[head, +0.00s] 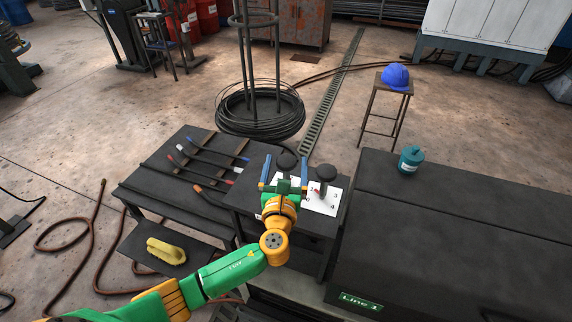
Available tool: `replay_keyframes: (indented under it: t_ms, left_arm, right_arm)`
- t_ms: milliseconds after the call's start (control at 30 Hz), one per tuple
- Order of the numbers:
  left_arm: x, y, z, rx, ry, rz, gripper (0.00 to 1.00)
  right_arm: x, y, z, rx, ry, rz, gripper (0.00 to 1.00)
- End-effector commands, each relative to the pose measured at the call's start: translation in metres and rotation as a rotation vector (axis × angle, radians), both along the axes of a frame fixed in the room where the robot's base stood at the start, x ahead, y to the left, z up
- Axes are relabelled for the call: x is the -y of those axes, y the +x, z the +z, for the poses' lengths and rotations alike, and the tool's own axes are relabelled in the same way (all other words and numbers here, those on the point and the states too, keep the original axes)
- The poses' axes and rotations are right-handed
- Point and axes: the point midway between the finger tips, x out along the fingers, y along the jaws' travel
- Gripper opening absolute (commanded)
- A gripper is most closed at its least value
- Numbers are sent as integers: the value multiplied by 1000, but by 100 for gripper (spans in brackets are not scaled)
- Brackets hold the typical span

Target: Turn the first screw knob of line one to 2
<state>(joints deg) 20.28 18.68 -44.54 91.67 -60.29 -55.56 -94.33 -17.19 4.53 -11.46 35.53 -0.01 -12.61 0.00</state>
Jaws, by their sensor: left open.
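Two dark mushroom-shaped knobs stand on a small black stand beside the machine labelled Line 1 (360,302). The left knob (286,160) shows between the blue fingers of my left gripper (285,171). The fingers are open, one on each side of it in the picture; I cannot tell whether they touch it. The gripper hides the left knob's lower part and most of its dial. The right knob (325,173) stands over a white dial plate (322,196) with small numbers and a red mark. The numbers are too small to read surely. My right gripper is not in view.
A black table (150,180) with several coloured-handled rods lies to the left. Yellow gloves (166,250) lie on a lower shelf. A teal canister (411,159) stands on the large dark machine housing (470,235) at the right. A wire coil (260,112) is behind.

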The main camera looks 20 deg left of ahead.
Motion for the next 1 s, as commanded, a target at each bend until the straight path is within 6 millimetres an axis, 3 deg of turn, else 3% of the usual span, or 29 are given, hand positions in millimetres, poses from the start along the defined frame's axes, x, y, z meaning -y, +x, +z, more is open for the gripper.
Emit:
replay_keyframes:
  t_ms: [67, 400, 1000]
  left_arm:
    - [1, -3, -1, -1, 0, -1, 93]
    - [15, -64, -2, -2, -1, -1, 93]
    - [16, -68, 0, -1, 0, 0, 93]
  right_arm:
    - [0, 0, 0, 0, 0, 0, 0]
    - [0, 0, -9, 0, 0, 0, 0]
    - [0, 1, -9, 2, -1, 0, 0]
